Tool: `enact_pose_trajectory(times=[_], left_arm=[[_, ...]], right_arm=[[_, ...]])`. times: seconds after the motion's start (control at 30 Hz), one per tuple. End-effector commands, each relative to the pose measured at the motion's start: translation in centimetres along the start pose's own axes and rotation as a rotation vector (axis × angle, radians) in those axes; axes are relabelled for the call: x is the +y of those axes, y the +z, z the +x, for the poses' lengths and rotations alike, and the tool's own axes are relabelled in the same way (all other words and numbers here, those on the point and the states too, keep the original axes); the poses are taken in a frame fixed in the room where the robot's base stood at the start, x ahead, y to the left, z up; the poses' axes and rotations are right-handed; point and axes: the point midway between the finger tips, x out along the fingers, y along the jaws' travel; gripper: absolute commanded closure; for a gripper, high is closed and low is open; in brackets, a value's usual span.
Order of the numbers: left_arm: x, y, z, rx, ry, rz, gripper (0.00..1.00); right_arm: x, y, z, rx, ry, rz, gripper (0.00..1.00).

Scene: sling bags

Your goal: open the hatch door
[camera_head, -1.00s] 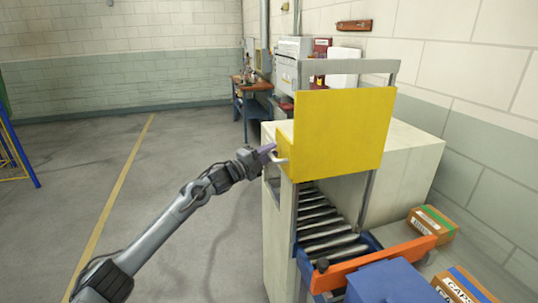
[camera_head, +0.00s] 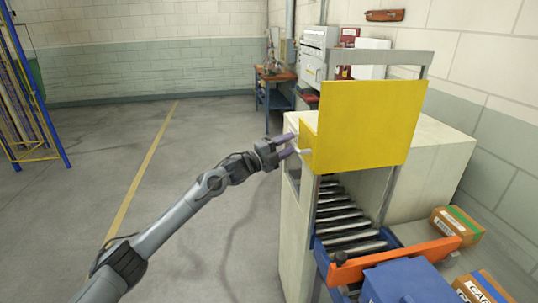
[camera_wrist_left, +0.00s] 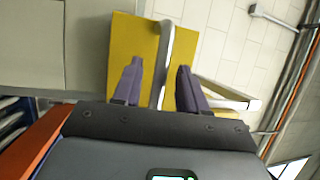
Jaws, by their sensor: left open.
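The yellow hatch door (camera_head: 370,125) stands raised in a grey metal frame above the rollers. Its pale bar handle (camera_head: 305,152) sticks out at the door's left side. My left gripper (camera_head: 295,145) is open at the handle, its two purple fingers pointing right toward the door. In the left wrist view, the handle (camera_wrist_left: 165,50) runs between the spread fingers of the left gripper (camera_wrist_left: 158,85), with yellow door surface (camera_wrist_left: 130,45) behind it. I see no finger closed on the bar. My right gripper is not in view.
A roller conveyor (camera_head: 345,222) runs under the door, with an orange bar (camera_head: 395,258) and a blue box (camera_head: 400,285) in front. Cardboard boxes (camera_head: 457,227) lie at the right. A pale housing (camera_head: 440,165) stands behind the door.

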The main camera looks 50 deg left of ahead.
Motion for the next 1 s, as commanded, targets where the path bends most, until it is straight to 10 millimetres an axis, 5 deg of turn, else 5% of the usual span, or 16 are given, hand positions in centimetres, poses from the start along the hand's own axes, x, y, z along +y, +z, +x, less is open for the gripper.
enact_pose_trajectory(times=[0.5, 1.0], left_arm=[[0.2, 0.0, -6.8, 0.0, 0.003, 0.003, 0.58], [-0.1, -0.1, -8.9, 0.001, 0.0, 0.0, 0.58]], right_arm=[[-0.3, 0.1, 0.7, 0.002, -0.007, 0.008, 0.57], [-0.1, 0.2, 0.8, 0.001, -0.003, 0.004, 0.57]])
